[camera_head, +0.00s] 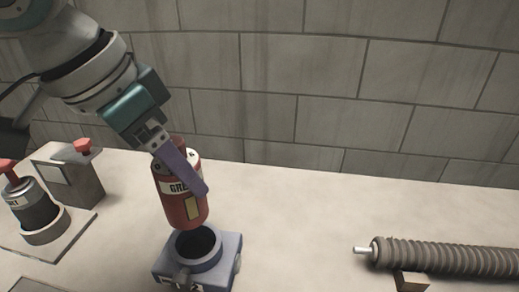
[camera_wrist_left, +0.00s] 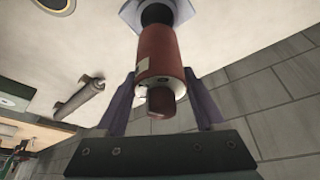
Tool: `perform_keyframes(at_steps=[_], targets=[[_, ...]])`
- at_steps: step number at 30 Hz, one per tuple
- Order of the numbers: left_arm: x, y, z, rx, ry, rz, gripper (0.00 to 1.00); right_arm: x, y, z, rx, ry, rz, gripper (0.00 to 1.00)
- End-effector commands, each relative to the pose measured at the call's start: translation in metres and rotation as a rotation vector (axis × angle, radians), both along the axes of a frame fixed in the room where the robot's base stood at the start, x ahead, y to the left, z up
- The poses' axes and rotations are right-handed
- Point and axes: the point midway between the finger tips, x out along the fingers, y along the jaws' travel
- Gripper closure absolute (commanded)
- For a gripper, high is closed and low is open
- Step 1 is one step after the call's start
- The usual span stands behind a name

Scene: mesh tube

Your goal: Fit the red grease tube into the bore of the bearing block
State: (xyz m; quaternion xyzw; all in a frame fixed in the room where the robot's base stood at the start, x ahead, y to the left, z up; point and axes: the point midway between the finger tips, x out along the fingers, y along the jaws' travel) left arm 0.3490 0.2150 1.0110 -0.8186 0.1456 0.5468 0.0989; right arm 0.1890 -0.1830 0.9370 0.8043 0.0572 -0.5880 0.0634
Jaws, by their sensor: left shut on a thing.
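The red grease tube (camera_head: 182,199) has a pale label and a yellow patch. My left gripper (camera_head: 190,172) is shut on it near its upper end. The tube hangs nearly upright, slightly tilted, above the blue-grey bearing block (camera_head: 226,262). The block's round dark bore (camera_head: 198,243) is open and shows just below the tube's lower end. In the left wrist view the tube (camera_wrist_left: 160,60) sits between both fingers (camera_wrist_left: 160,105), with the block (camera_wrist_left: 188,10) beyond its far end. I cannot tell whether tube and bore rim touch. My right gripper is in neither view.
A dark canister with a red top (camera_head: 36,205) stands in a ring at the left, beside a grey box with a red knob (camera_head: 72,180). A ribbed shaft (camera_head: 450,257) lies at the right on a small support. The table between block and shaft is clear. A block wall stands behind.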

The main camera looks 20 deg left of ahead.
Motion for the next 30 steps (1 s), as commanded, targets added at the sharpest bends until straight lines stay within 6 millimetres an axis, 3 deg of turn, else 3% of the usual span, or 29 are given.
perform_keyframes(at_steps=[1,3,9,15,29,30], targets=[[-0.001,0.000,-0.016,-0.001,0.005,0.000,0.94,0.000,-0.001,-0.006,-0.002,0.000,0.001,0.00],[-0.001,0.000,-0.029,-0.001,0.004,0.000,0.94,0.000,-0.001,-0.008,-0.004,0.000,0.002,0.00],[0.000,0.000,-0.046,-0.002,0.001,-0.001,0.94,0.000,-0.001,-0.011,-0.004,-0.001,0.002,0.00],[0.000,0.000,-0.078,-0.001,0.001,0.001,0.94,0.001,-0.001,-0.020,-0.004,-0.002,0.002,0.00],[0.000,0.000,-0.087,-0.001,-0.001,-0.001,0.94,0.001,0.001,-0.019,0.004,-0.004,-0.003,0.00],[0.000,0.000,-0.088,-0.001,-0.001,-0.001,0.27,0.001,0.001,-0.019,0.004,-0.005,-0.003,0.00]])
